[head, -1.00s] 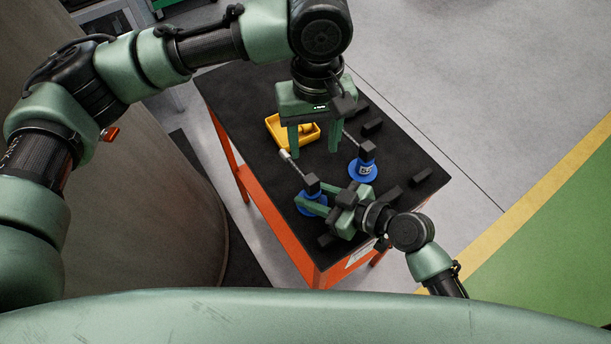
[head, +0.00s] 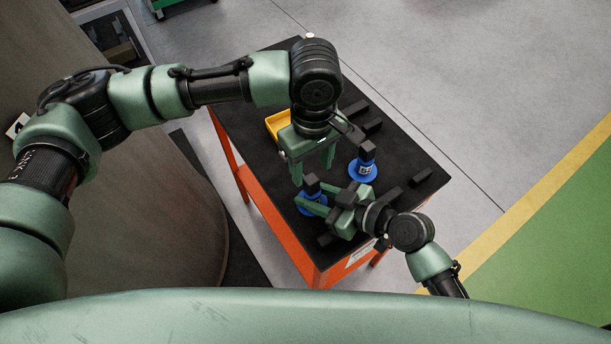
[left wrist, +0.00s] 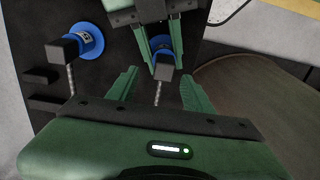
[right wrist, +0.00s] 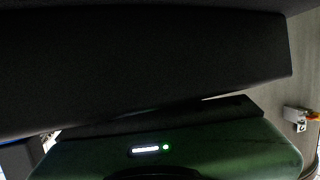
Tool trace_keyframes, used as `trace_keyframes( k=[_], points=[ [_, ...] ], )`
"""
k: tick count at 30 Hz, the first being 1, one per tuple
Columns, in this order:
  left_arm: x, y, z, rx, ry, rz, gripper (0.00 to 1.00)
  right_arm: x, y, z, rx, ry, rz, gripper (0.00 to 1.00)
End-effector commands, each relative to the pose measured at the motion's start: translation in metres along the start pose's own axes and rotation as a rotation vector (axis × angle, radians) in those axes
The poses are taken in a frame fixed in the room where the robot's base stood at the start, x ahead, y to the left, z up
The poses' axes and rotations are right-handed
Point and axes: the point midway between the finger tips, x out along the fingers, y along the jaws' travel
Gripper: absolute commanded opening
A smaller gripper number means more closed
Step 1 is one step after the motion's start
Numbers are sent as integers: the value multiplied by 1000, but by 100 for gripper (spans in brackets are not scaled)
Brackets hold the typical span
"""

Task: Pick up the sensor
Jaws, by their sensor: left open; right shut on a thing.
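Two blue round-based pieces with black blocks on top stand on the black table top; I take these as the sensor parts. The nearer blue piece (head: 307,207) has its black block (head: 311,184) above it; a braided rod (left wrist: 157,92) runs from that block in the left wrist view. My right gripper (head: 313,203) is shut on this nearer piece; the exact grip is partly hidden. My left gripper (head: 312,172) points down, open and empty, with its fingers either side of the rod in the left wrist view. The farther blue piece (head: 361,168) stands free to the right.
A yellow tray (head: 276,126) lies behind my left gripper, partly hidden. Several black blocks lie on the table (head: 255,110), including one at the right (head: 420,177). A dark surface fills most of the right wrist view. A large curved wall (head: 150,200) stands left of the table.

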Motion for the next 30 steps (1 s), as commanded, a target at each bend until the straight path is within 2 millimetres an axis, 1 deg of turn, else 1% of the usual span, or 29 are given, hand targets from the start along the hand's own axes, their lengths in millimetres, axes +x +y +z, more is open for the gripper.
trace_keyframes(
  k=[1,3,7,10,16,17,18,20,21,22,30],
  points=[
    [9,-3,-2,-1,0,-4,51,0,0,0,0,0,1,0],
    [20,-6,-3,-1,1,-4,51,0,0,0,0,0,1,0],
    [35,-5,-2,1,0,-2,51,0,0,0,0,1,0,0],
    [40,-5,-2,1,1,0,51,0,0,0,0,1,0,0],
    [40,-5,-2,1,1,0,51,0,0,0,0,1,1,0],
    [40,-5,-2,1,1,0,43,0,0,0,0,1,1,0],
    [40,-5,-2,1,1,0,31,0,0,0,0,1,1,0],
    [40,-5,-2,1,1,0,15,0,0,0,0,1,1,0],
    [40,-5,-2,1,1,0,4,0,0,0,0,1,1,0],
    [40,-5,-2,1,1,0,0,0,0,0,0,1,1,0],
    [38,-4,-2,1,0,1,0,0,0,0,0,0,1,0]
  ],
)
